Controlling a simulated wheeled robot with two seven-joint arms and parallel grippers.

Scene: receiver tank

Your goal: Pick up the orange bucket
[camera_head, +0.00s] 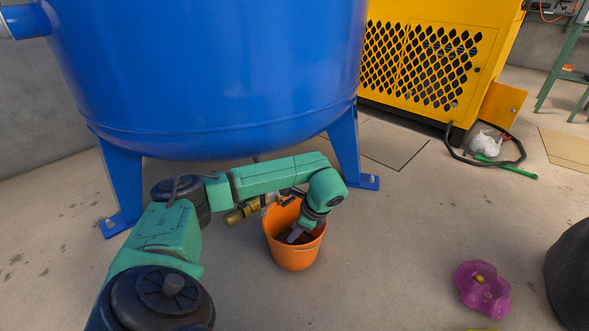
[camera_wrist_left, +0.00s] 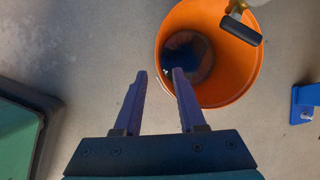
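The orange bucket (camera_head: 295,255) stands upright on the floor beneath the front of the blue tank. In the left wrist view the bucket (camera_wrist_left: 248,75) is seen from above, with dark contents or a dark shadow at its bottom. My left gripper (camera_head: 294,237) points down at the bucket's mouth. In the left wrist view the left gripper (camera_wrist_left: 159,74) is open, one finger overlapping the bucket's opening and the other outside it, with the near rim between them. Contact cannot be told. My right gripper is not in view.
The blue tank (camera_head: 205,70) stands on blue legs (camera_head: 345,150) behind the bucket. A brass valve (camera_head: 240,214) hangs close beside the bucket. A purple flower-shaped dish (camera_head: 483,288) lies at right, near a black container (camera_head: 573,275). A yellow machine (camera_head: 425,60) stands behind.

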